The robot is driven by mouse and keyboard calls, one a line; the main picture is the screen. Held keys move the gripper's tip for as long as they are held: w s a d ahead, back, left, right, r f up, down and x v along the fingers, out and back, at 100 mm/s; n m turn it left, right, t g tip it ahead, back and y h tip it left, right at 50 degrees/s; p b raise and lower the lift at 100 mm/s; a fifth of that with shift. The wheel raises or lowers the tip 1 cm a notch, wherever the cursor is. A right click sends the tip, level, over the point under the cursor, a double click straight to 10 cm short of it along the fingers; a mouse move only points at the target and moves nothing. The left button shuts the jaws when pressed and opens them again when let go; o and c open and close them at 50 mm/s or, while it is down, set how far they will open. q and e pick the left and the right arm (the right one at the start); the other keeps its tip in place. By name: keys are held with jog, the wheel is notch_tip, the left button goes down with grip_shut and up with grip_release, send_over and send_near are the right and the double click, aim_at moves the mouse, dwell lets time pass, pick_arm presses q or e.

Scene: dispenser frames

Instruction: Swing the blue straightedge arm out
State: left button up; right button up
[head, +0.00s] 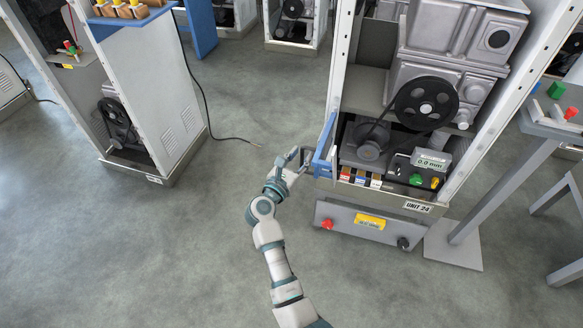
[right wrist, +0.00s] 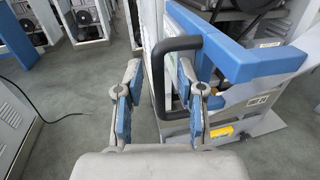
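The blue straightedge arm (head: 325,148) is at the left front edge of the open machine frame marked UNIT 24. In the right wrist view the blue arm (right wrist: 245,62) reaches off to the right and carries a black U-shaped handle (right wrist: 157,82). My right gripper (head: 297,158) is at this handle, left of the frame. In the wrist view its two blue-padded fingers (right wrist: 160,72) are open, with the handle's upright bar between them. Gaps show on both sides of the bar. My left gripper is not in view.
A grey front panel (head: 370,222) with a red knob sits below. Another cabinet (head: 150,90) stands at left with a loose cable (head: 205,105). The floor between is clear.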

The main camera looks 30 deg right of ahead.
jog(key=v, duration=1)
jog(key=shift+s+f, duration=0.1)
